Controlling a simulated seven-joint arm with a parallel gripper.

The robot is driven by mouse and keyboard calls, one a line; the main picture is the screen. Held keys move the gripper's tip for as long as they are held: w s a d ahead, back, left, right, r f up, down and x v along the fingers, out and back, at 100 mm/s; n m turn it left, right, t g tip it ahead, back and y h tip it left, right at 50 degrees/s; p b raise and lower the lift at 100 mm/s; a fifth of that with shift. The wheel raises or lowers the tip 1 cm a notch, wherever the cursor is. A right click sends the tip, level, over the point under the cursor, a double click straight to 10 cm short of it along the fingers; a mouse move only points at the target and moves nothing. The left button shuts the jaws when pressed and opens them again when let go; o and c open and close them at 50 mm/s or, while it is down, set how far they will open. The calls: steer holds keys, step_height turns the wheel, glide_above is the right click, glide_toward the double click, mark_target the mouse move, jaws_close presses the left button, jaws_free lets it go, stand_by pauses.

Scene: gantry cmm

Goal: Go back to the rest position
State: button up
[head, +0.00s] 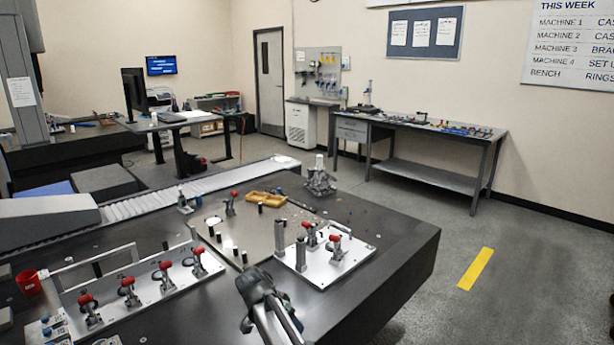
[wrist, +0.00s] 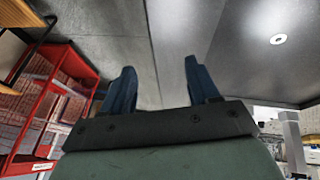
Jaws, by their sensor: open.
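My gripper shows in the wrist view (wrist: 160,85) with its two dark blue fingers spread apart and nothing between them. The wrist view looks toward a grey ceiling, a round light and a red rack, so the fingers point away from the table. In the head view my arm (head: 264,300) rises at the bottom middle, in front of the dark granite table (head: 400,240). The fingertips cannot be made out in the head view.
A red rack (wrist: 45,110) is at left in the wrist view.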

steer(key=s+d+f+g+h, duration=0.1)
steer(key=d+f, duration=0.2)
steer(key=d, duration=0.4)
steer(key=d+f, duration=0.3)
steer(key=d, duration=0.4)
steer(key=s+d+f+n+g, duration=0.2)
steer(key=s+d+f, duration=0.4)
steer(key=f, duration=0.4)
steer(key=s+d+f+n+g+y, duration=0.3)
steer(key=s+f, duration=1.2)
steer(key=s, duration=0.1)
steer(key=s+f+n+g+y, duration=0.1)
steer(key=s+f, duration=0.3)
steer(key=s, duration=0.6)
steer(key=s+f+n+g+y, duration=0.1)
steer(key=s+f+g+y, duration=0.1)
steer(key=s, duration=0.8)
steer(key=shift+a+f, duration=0.2)
steer(key=shift+f, duration=0.7)
steer(key=shift+s, duration=0.1)
steer(key=shift+c, duration=0.3)
